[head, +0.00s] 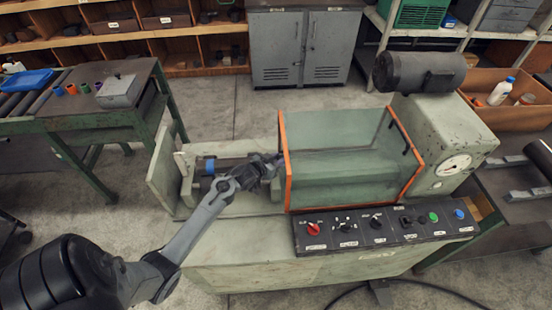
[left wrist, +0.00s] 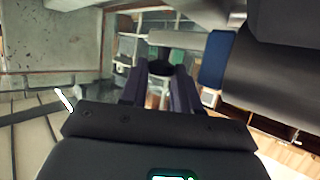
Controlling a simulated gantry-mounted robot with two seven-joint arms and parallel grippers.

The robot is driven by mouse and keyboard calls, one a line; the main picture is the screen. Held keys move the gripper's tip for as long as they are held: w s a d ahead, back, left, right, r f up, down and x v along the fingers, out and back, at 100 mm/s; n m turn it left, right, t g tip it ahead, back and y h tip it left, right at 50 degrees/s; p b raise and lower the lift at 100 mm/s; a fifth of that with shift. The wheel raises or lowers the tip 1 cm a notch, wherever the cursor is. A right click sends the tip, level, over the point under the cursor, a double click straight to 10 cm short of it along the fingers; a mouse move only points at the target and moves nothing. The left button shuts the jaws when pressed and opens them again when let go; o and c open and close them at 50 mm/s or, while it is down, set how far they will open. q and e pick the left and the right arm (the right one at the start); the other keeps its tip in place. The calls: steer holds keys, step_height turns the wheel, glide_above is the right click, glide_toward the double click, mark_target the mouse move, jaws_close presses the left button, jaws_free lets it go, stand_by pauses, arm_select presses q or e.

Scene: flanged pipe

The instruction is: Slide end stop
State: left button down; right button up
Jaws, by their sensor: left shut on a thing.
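My left gripper (head: 274,160) reaches over the left end of the grey-green bench machine, close to the orange-edged clear guard. In the left wrist view its two dark fingers (left wrist: 160,88) are closed on a small dark rounded part (left wrist: 160,68). I cannot tell whether this part is the end stop. A blue piece (head: 210,166) shows on the machine bed, left of the gripper and apart from it. The arm and wrist hide part of the bed. My right gripper is in neither view.
The clear guard (head: 283,180) stands just right of the gripper. A control panel (head: 375,228) with knobs and buttons runs along the front. An upright end plate (head: 163,172) bounds the bed at left. A green-legged roller table (head: 140,108) stands farther left.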

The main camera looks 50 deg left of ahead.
arm_select(q)
steer(key=c, duration=1.1)
jaws_free()
steer(key=shift+c, duration=0.2)
steer(key=shift+s, duration=0.1)
steer(key=p+v, duration=0.1)
steer(key=v, duration=0.9)
steer(key=shift+s+d+r, duration=0.1)
steer(key=shift+s+r, duration=0.1)
steer(key=shift+s, duration=0.05)
